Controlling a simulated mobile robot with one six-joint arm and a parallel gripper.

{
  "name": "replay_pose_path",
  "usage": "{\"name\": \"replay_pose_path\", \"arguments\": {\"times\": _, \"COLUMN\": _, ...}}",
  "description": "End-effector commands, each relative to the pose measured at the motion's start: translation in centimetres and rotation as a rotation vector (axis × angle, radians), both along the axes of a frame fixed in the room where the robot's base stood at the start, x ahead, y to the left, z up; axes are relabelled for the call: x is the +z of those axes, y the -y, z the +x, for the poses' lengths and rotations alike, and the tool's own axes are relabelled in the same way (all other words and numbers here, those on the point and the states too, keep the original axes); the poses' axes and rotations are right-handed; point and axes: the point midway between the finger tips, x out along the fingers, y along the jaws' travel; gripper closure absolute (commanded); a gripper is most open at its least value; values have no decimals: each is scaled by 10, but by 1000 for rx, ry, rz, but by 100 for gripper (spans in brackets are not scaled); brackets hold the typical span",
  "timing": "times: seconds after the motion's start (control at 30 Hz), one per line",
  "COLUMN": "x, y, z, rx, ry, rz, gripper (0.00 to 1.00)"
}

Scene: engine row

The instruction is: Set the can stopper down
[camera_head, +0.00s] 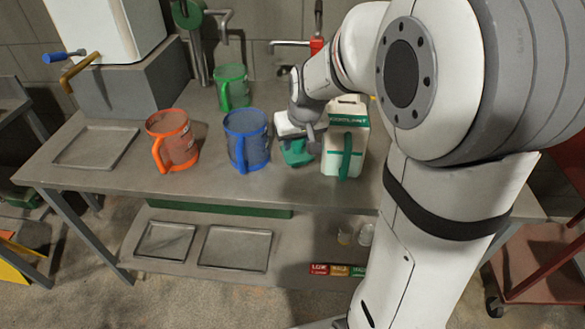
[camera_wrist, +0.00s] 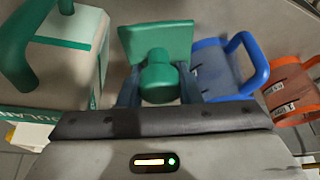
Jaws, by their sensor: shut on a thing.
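The green can stopper (camera_head: 297,155) is in my gripper (camera_head: 294,138), between the blue jug and the white-and-green coolant can (camera_head: 345,133). In the wrist view, the stopper (camera_wrist: 156,40) shows as a flat green plate with a round knob, and my gripper (camera_wrist: 159,88) is shut on the knob from both sides. The coolant can also shows at the left of the wrist view (camera_wrist: 72,62), apart from the stopper. I cannot tell whether the stopper touches the bench.
The grey bench (camera_head: 215,185) holds a blue jug (camera_head: 247,140), an orange jug (camera_head: 173,140), a green jug (camera_head: 232,86) and a tray (camera_head: 96,146). The blue jug is close beside the stopper. Bare bench lies in front of the jugs.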

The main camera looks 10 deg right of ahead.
Motion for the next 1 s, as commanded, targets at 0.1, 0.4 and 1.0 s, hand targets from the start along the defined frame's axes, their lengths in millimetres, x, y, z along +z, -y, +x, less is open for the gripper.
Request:
{"name": "replay_pose_path", "arguments": {"times": 0.1, "x": -25, "y": 0, "z": -1, "rx": -1, "ry": -5, "rz": 1, "gripper": 93}}
{"name": "replay_pose_path", "arguments": {"times": 0.4, "x": -61, "y": -1, "z": -1, "rx": 2, "ry": -4, "rz": 0, "gripper": 93}}
{"name": "replay_pose_path", "arguments": {"times": 1.0, "x": -85, "y": -2, "z": 0, "rx": 4, "ry": 0, "rz": 1, "gripper": 67}}
